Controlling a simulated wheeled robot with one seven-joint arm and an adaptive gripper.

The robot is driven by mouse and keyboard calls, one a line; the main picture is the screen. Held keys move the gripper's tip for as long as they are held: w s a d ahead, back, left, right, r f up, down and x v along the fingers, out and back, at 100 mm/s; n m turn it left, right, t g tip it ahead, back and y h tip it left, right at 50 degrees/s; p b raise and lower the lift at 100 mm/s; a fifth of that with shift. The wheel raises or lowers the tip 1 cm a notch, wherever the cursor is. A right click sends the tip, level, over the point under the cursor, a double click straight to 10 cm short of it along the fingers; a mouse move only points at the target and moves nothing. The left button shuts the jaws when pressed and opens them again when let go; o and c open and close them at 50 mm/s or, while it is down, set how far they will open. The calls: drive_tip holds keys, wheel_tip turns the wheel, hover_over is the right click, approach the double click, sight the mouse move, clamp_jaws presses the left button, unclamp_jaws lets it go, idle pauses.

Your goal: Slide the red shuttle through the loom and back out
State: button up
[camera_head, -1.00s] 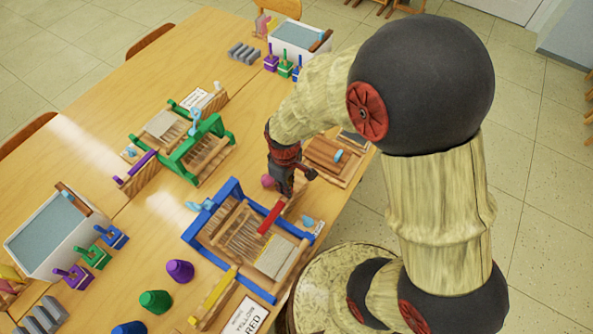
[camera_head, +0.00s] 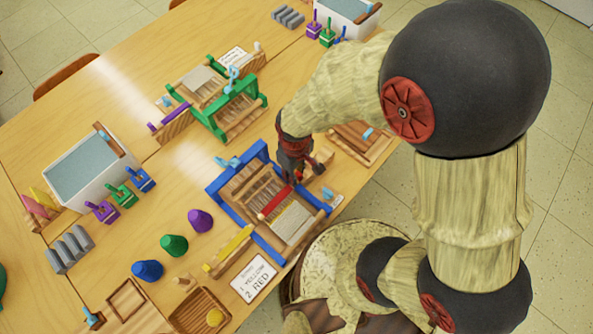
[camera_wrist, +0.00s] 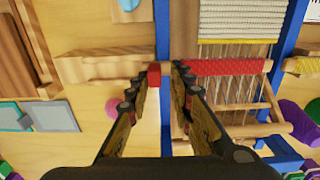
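The red shuttle (camera_head: 276,203) lies across the warp threads of the blue-framed loom (camera_head: 262,240). In the wrist view the shuttle (camera_wrist: 228,67) runs left to right over the threads, and a short red end shows left of the blue side bar (camera_wrist: 163,30). My gripper (camera_wrist: 160,72) is over that side bar with its fingers apart, one on each side of it. The red end shows between the fingertips; I cannot tell whether they touch it. In the head view my gripper (camera_head: 295,178) is at the shuttle's upper right end and partly hides it.
A yellow shuttle (camera_head: 229,248) on a wooden holder and a card (camera_head: 253,278) reading yellow, red stand beside the loom. Purple, green and blue cones lie left. A green loom (camera_head: 223,108) stands behind, and a wooden frame (camera_head: 365,140) to the right.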

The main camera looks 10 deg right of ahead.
drive_tip(key=shift+o, duration=0.8)
drive_tip(key=shift+w+r, duration=0.1)
drive_tip(key=shift+r, duration=0.2)
wheel_tip(320, 180, up, 11)
drive_tip(key=shift+r, duration=0.15)
drive_tip(key=shift+o, duration=0.4)
